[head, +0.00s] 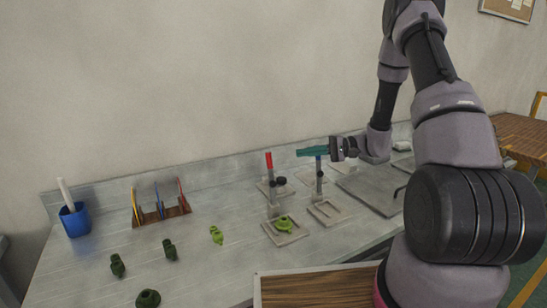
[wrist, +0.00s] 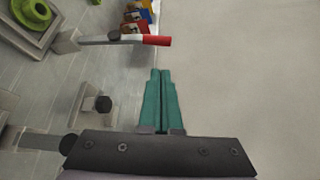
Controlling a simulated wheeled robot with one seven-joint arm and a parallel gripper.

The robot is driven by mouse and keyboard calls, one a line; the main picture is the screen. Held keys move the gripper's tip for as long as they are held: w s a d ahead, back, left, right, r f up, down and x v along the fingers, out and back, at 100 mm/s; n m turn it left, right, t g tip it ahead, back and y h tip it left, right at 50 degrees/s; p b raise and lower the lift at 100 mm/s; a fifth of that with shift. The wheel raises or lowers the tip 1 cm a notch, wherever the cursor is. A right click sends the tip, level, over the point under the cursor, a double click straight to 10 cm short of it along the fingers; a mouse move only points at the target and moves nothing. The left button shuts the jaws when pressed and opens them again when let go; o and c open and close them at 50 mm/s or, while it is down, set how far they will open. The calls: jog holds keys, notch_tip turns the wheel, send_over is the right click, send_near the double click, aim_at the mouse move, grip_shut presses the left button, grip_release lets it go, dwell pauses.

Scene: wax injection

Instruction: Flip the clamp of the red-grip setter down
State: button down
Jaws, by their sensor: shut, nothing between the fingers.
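The red-grip setter (head: 274,208) stands on the bench with its red grip (head: 269,160) pointing up. In the wrist view the red grip (wrist: 157,40) is at the end of a pale lever, beyond the fingertips. A green ring-like piece (head: 284,224) lies on the setter's base plate; it also shows in the wrist view (wrist: 32,14). My gripper (head: 300,152) is shut and empty, with teal fingers (wrist: 155,74) pointing left toward the red grip. A gap separates the fingertips from the grip. The fingers pass at the top of the neighbouring blue-grip setter (head: 319,183).
Several coloured flat pieces stand in a wooden rack (head: 160,216) at the left, beside a blue cup (head: 75,220). Several green pieces (head: 169,248) lie on the front left of the bench. A grey plate (head: 372,190) is at the right. The wall runs behind.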

send_over(271, 179)
jog(key=w+d, duration=0.2)
jog(key=w, duration=0.2)
jog(key=shift+a+f, duration=0.2)
jog(key=shift+f, duration=0.55)
jog(key=shift+d, duration=0.1)
